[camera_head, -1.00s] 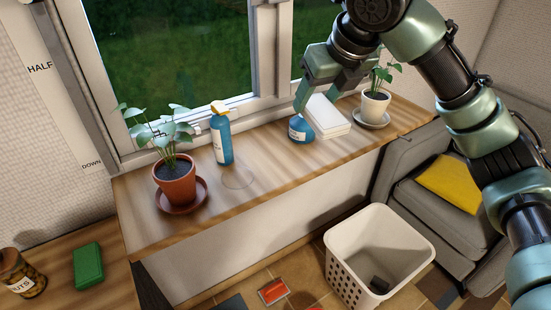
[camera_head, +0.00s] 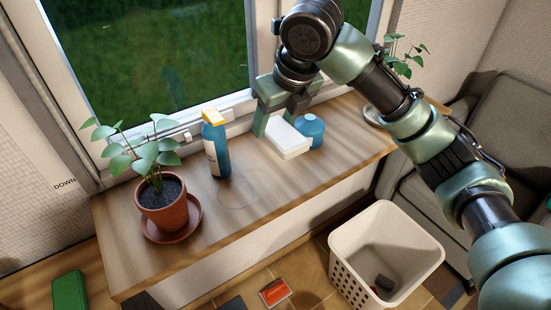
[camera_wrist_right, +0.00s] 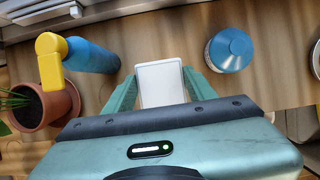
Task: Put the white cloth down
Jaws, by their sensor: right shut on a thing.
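The white cloth (camera_head: 288,138) is a flat folded block over the wooden window sill (camera_head: 185,255), between the blue spray bottle (camera_head: 216,148) and the round blue bottle (camera_head: 310,131). My right gripper (camera_head: 281,118) reaches down from above and is shut on the cloth. In the right wrist view the cloth (camera_wrist_right: 161,84) sits between the two green fingers of the right gripper (camera_wrist_right: 159,78). The cloth is very close to the sill; I cannot tell whether it touches. My left gripper is not in view.
A potted plant (camera_head: 163,205) on a saucer stands at the sill's left end, and another plant (camera_head: 400,57) at the right, partly behind my arm. The sill front between the left pot and the cloth is clear. A white basket (camera_head: 382,250) stands on the floor below.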

